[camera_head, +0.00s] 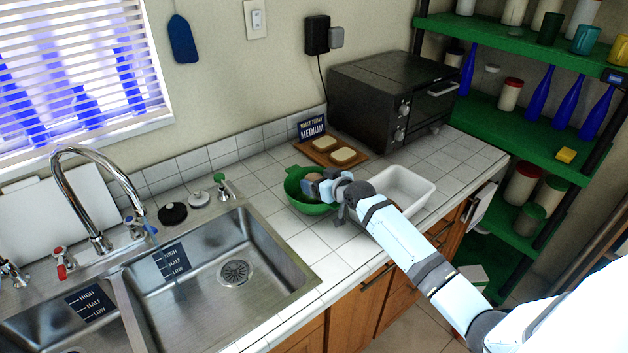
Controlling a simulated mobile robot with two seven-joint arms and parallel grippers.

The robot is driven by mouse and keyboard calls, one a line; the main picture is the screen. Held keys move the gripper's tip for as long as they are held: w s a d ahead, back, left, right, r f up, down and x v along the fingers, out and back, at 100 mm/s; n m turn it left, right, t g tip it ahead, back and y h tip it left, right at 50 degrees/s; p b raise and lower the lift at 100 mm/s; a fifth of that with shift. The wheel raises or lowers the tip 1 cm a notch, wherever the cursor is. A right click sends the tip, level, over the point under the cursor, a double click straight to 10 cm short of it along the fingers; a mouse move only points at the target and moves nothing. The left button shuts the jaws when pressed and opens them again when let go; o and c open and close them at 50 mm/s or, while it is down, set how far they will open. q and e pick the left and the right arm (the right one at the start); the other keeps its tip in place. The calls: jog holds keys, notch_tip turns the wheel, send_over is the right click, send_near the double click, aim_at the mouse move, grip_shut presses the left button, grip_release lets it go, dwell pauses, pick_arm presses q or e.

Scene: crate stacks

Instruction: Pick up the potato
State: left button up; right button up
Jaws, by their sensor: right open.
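A green bowl (298,178) stands on the white tiled counter, right of the sink. A small brownish thing (312,177), which looks like the potato, shows inside the bowl, partly hidden by my right gripper. My right gripper (318,187) is at the right side of the bowl, over its rim, with its fingers close to the brownish thing. The gripper is open; I cannot tell whether the fingers touch the potato. My left gripper is not in view.
Bread slices lie on a wooden board (352,163) behind the bowl, before a sign (311,127). A black toaster oven (372,100) stands at the back. The steel sink (290,268) is left, green shelves (520,130) right.

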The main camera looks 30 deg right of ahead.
jog(key=shift+w+f, duration=0.2)
jog(key=shift+w, duration=0.2)
jog(key=shift+c, duration=0.4)
jog(key=c, duration=1.1)
jog(key=shift+o, duration=0.2)
jog(key=shift+r, duration=0.1)
